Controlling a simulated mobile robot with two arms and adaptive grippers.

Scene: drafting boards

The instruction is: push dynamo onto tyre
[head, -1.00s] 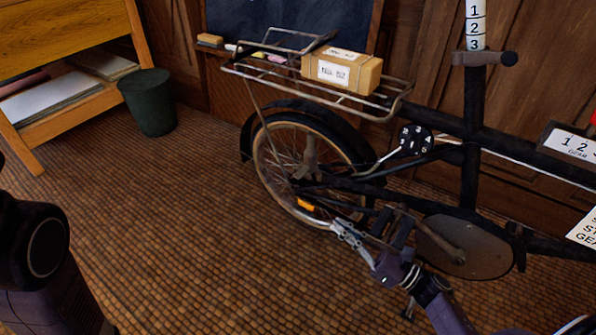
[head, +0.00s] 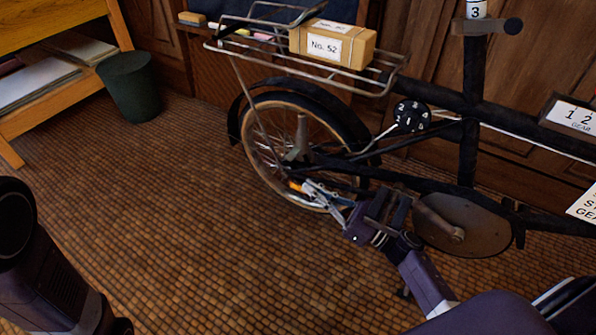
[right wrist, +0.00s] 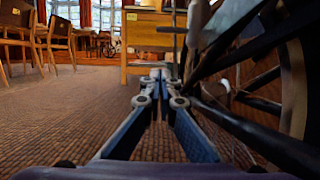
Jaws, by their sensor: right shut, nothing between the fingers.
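The bicycle's rear tyre (head: 262,103) curves under the dark mudguard. A grey bottle-shaped part (head: 301,137), which looks like the dynamo, stands in front of the spokes; I cannot tell whether it touches the tyre. My right gripper (head: 306,187) is shut and empty, low in front of the wheel and below the grey part. Its tips are close to an orange piece (head: 295,186); contact is unclear. In the right wrist view the closed fingertips (right wrist: 158,75) point ahead, with the wheel at the right. My left gripper is out of view; only my left arm shows.
A rack above the wheel carries a box marked No. 52 (head: 332,43). A dark numbered disc (head: 411,116), frame tubes and a chain disc (head: 462,226) lie to the right. A green bin (head: 130,86) stands at the left. The floor left of the wheel is clear.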

